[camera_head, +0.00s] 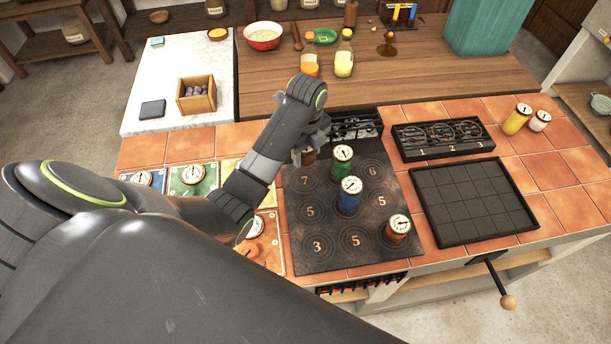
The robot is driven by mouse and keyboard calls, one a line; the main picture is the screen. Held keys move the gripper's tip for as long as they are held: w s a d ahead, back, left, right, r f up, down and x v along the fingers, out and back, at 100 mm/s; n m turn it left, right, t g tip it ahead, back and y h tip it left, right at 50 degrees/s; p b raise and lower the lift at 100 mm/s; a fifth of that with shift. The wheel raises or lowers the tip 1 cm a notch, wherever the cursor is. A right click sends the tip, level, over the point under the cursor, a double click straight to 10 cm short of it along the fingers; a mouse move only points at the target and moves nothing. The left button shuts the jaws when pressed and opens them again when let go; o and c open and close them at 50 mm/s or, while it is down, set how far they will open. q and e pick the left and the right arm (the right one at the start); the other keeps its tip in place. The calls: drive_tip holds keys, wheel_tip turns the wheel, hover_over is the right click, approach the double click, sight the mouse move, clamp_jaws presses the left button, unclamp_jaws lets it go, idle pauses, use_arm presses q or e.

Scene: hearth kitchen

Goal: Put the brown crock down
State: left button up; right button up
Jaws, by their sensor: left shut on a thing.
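My left gripper (314,143) is at the far left part of the dark numbered hob plate (329,262), near the 7. It is shut on the brown crock (308,158), which shows only as a small brown patch under the fingers. The arm and gripper hide most of it, and I cannot tell whether its base touches the plate. A green crock (342,160), a blue crock (349,195) and a red-brown crock (397,228), each with a dial on its lid, stand upright on the plate. My right gripper is not in view.
Coloured cards, including a green one (193,181), lie left of the plate, partly behind my arm. A black gridded tray (473,203) and a black rack numbered 1 to 3 (443,140) are to the right. The plate's near left part is bare.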

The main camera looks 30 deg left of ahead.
use_arm(q)
drive_tip(key=shift+r, duration=0.45)
drive_tip(key=shift+s+a+n, duration=0.1)
drive_tip(key=shift+n, duration=0.2)
drive_tip(key=b, duration=0.5)
hover_over(306, 181)
wheel_tip(306, 181, down, 5)
drive_tip(key=shift+f, duration=0.3)
wheel_tip(306, 181, down, 4)
drive_tip(key=shift+r+p, duration=0.1)
drive_tip(key=shift+p, duration=0.25)
drive_tip(key=shift+a+f, duration=0.1)
drive_tip(key=shift+f, duration=0.15)
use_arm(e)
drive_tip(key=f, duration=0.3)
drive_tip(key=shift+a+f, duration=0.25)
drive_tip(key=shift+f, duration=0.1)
use_arm(q)
drive_tip(key=shift+f, duration=0.15)
drive_tip(key=o, duration=1.1)
drive_tip(key=shift+o, duration=0.2)
